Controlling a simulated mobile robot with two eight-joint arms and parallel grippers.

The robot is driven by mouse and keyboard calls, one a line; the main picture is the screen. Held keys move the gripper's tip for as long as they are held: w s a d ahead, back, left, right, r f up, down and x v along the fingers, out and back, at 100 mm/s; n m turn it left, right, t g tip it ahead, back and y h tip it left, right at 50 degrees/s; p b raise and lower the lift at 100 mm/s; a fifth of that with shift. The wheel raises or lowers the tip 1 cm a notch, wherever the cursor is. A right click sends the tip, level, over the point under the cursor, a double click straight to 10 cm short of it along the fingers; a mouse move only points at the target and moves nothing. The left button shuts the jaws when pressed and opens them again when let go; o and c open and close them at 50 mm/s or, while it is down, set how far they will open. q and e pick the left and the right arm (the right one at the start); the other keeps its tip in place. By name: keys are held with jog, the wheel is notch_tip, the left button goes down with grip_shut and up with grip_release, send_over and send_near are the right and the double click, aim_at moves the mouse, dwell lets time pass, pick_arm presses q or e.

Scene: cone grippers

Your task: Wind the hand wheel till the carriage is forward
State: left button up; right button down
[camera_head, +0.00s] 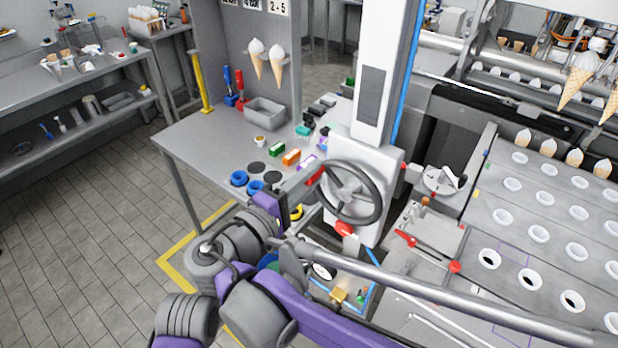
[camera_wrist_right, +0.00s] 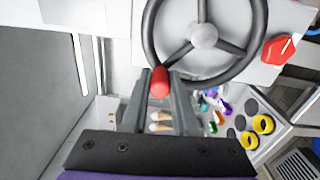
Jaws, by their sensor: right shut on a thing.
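The dark hand wheel (camera_head: 379,205) is mounted on the front of a white column, with spokes and a grey hub. It also fills the top of the right wrist view (camera_wrist_right: 255,52). Its red handle (camera_wrist_right: 159,83) sits between the fingertips of my right gripper (camera_wrist_right: 160,76), which is shut on it. In the head view my right gripper (camera_head: 312,178) reaches the left side of the wheel, and the handle is mostly hidden there. I cannot clearly make out the carriage. My left gripper is not in view.
A grey workbench (camera_head: 195,142) with a grey bin (camera_head: 265,113) and small coloured items stands left of the column. Right of it is a conveyor (camera_head: 550,205) with rows of cup holes and cones. A red knob (camera_wrist_right: 278,50) sits beside the wheel. Tiled floor is open at left.

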aim_at(364, 178)
jog(key=m, duration=0.1)
jog(key=d+r+m, duration=0.1)
jog(key=m, duration=0.1)
jog(key=s+r+m, duration=0.1)
jog(key=shift+s+d+m, duration=0.1)
jog(key=shift+d+m, duration=0.2)
jog(key=shift+d, duration=0.05)
jog(key=shift+s+d+m, duration=0.55)
jog(key=shift+d+m, duration=0.3)
jog(key=shift+m, duration=0.85)
jog(key=shift+s+d+m, duration=0.55)
jog(key=shift+d+m, duration=0.3)
jog(key=shift+m, duration=0.85)
jog(key=shift+s+d+m, duration=0.55)
jog(key=shift+d+m, duration=0.3)
jog(key=shift+m, duration=0.85)
jog(key=shift+f, duration=0.15)
jog(key=c, duration=1.1)
grip_release()
jog(key=shift+c, duration=0.2)
jog(key=o, duration=0.5)
jog(key=shift+s+d, duration=0.15)
jog(key=shift+c, duration=0.2)
